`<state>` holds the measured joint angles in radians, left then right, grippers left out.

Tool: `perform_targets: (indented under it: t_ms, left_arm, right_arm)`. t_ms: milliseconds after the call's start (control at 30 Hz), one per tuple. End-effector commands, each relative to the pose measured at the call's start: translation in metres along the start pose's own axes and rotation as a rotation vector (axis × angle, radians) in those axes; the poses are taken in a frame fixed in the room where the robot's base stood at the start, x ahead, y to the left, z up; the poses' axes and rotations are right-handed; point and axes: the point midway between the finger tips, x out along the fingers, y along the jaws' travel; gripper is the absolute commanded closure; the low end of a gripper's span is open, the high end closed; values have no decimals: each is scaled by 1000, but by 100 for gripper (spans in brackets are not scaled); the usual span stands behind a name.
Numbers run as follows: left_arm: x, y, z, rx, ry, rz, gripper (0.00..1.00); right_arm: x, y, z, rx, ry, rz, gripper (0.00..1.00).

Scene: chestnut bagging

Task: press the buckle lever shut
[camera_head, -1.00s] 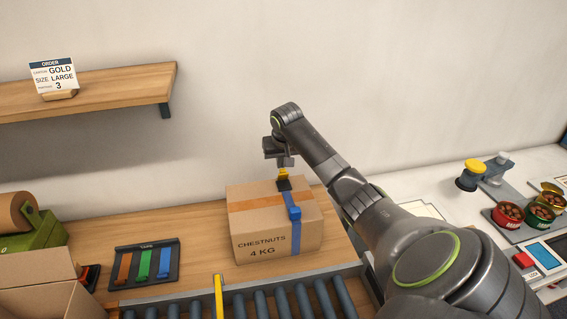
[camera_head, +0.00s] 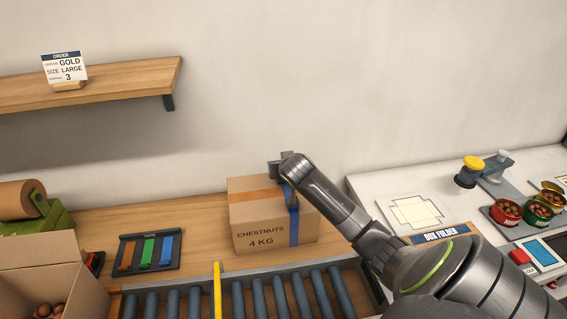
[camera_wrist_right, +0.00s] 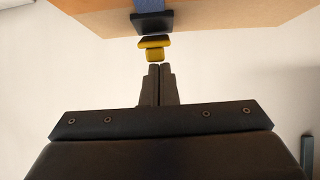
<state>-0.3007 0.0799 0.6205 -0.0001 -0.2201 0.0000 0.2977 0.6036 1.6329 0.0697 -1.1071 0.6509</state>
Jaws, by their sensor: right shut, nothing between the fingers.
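The brown chestnut carton (camera_head: 258,216) stands closed behind the roller conveyor. A blue strap (camera_head: 294,230) runs down its front. In the right wrist view the strap (camera_wrist_right: 149,4) leads to a black buckle (camera_wrist_right: 152,20) with a yellow lever (camera_wrist_right: 155,44) sticking out from it. My right gripper (camera_wrist_right: 157,70) is shut and empty, its fingertips just short of the lever's end. I cannot tell whether they touch. In the head view my right arm hides the buckle and lever. My left gripper is not in view.
A tape rack (camera_head: 147,253) stands left of the carton, and an open box (camera_head: 40,278) at the lower left. Rollers (camera_head: 255,297) run in front. The box folder (camera_head: 417,213) and open tins (camera_head: 508,212) are on the right.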

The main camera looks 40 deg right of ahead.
Motion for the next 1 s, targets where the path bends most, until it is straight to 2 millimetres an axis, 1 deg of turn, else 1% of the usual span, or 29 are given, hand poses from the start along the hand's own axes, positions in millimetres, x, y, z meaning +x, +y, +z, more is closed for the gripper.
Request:
perform_targets:
  t_ms: [33, 200, 333, 400, 633, 1000]
  left_arm:
    - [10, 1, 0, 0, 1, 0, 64]
    - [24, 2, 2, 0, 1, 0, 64]
    - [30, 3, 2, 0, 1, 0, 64]
    - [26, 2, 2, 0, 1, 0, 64]
    - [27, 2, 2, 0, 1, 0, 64]
    - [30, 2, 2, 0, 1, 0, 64]
  right_arm:
    - [2, 0, 10, 0, 39, -1, 100]
    - [0, 0, 19, -1, 176, 1, 100]
    - [-2, 0, 24, 0, 261, -1, 100]
    - [-4, 0, 19, 0, 262, 1, 100]
    - [-2, 0, 19, 0, 259, 1, 100]
    - [10, 0, 11, 0, 259, 2, 100]
